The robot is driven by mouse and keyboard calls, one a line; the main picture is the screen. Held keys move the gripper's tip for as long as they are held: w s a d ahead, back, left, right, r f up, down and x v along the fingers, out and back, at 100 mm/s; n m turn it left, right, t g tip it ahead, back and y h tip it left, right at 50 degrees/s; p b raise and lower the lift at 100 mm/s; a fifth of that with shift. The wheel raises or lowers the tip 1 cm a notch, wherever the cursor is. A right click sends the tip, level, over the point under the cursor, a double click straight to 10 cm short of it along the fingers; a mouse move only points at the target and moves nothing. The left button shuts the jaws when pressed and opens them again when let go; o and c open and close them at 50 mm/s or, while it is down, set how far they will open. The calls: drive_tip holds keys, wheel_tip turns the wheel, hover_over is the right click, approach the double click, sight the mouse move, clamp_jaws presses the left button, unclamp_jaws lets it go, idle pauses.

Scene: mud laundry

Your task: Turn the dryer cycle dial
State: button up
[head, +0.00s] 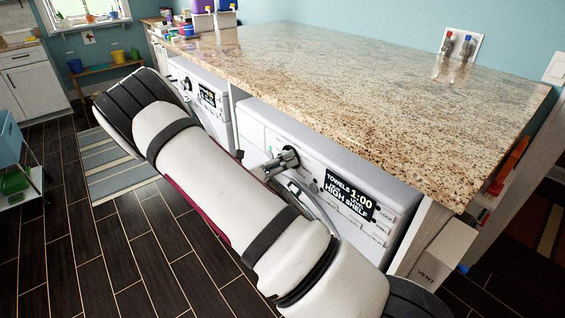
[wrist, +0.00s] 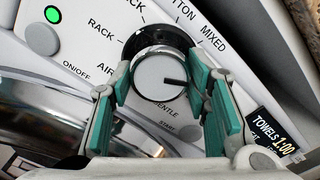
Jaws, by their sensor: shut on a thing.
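The dryer cycle dial (wrist: 158,78) is a round white knob with a dark pointer line and a dark ring behind it. In the wrist view it sits between the green-padded fingers of my gripper (wrist: 165,95), which are shut on it. The pointer line points to the right in that view. Labels around the dial include RACK, MIXED, GENTLE and AIR, some partly hidden. In the head view the dryer (head: 330,170) stands under the counter, and my gripper (head: 284,160) is at its front panel. The dial is hard to make out there.
The dryer display (head: 349,195) reads TOWELS 1:00 HIGH SHELF. A granite counter (head: 350,75) overhangs the panel. A second machine (head: 205,95) stands farther left. The dark floor (head: 140,240) is open.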

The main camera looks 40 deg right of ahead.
drive_tip(key=o, duration=1.2)
drive_tip(key=a, duration=1.2)
drive_tip(key=shift+s, duration=0.2)
